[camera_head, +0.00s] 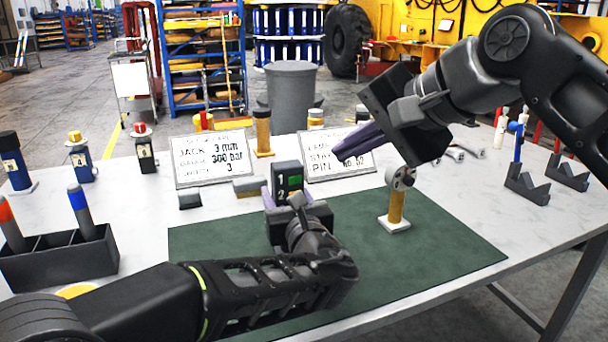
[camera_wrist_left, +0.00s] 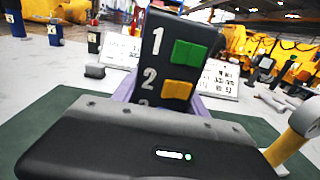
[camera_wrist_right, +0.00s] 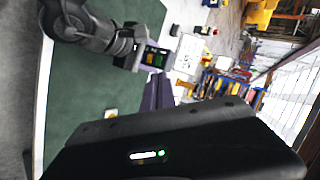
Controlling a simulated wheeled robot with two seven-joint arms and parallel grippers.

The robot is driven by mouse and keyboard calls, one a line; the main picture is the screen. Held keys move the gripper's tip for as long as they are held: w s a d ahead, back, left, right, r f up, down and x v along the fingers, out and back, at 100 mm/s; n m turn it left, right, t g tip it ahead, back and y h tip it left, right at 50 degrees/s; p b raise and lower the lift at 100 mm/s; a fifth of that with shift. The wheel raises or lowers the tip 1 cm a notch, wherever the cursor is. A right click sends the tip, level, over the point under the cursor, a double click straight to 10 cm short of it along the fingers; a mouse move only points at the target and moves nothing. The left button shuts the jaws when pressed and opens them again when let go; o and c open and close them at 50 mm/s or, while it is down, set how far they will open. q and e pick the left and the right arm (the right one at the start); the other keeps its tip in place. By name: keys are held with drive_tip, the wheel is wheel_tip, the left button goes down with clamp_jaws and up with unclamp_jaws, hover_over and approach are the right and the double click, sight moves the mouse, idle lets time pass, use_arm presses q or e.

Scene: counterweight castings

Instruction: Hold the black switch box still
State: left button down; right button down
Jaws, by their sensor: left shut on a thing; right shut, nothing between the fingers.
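The black switch box (camera_head: 288,178) stands upright on the green mat (camera_head: 440,238), near its far edge. In the left wrist view the box (camera_wrist_left: 158,40) shows a green button beside 1 and an orange one beside 2; a 3 below is partly hidden by my gripper. My left gripper (camera_head: 289,197) is shut on the box, its purple fingers at the sides. My right gripper (camera_head: 340,150) is shut and empty, raised behind and right of the box, in front of a placard. The box also shows in the right wrist view (camera_wrist_right: 156,57).
A yellow post with a metal ring on top (camera_head: 397,205) stands on the mat's right part. Two lettered placards (camera_head: 210,160) stand behind. A dark divided bin (camera_head: 60,262) is at left, black V-blocks (camera_head: 527,184) at right. The mat's right front is clear.

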drive_tip(key=shift+s+d+f+m+g+h, duration=0.2)
drive_tip(key=shift+s+d+f+m, duration=0.15)
drive_tip(key=shift+m, duration=0.5)
drive_tip(key=shift+s+d+f+m+g+h, duration=0.1)
drive_tip(key=shift+s+d+f+m+g, duration=0.15)
drive_tip(key=shift+m, duration=0.6)
approach(292, 184)
wheel_tip(292, 184, down, 4)
drive_tip(key=w+a, duration=0.2)
drive_tip(key=w, duration=0.1)
drive_tip(key=shift+w+a, duration=0.15)
drive_tip(key=shift+a, duration=0.2)
